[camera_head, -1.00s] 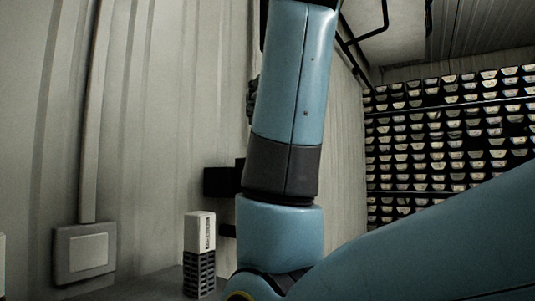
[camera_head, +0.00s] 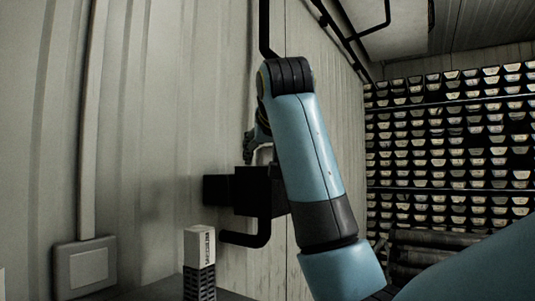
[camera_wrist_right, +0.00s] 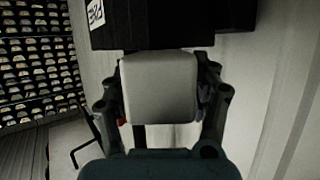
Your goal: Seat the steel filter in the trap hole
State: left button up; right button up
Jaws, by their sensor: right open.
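My right arm crosses the middle of the head view, and my right gripper (camera_head: 250,158) shows dark and small, partly behind the arm, close to the wall. In the right wrist view my right gripper (camera_wrist_right: 163,62) has its two dark fingers spread wide. A pale grey rounded block shows between them; I cannot tell whether it is part of the gripper or a separate thing. I cannot make out the steel filter or the trap hole in either view. My left gripper is out of view.
A black box (camera_head: 252,190) with a bent black pipe (camera_head: 247,240) is at the wall, near the right gripper. A white and black device (camera_head: 199,262) stands at lower left, near a wall plate (camera_head: 85,267). Racks of pale liners (camera_head: 450,140) fill the right.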

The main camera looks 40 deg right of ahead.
jog(key=shift+a, duration=0.15)
jog(key=shift+c, duration=0.7)
grip_shut()
jog(key=shift+r, duration=0.1)
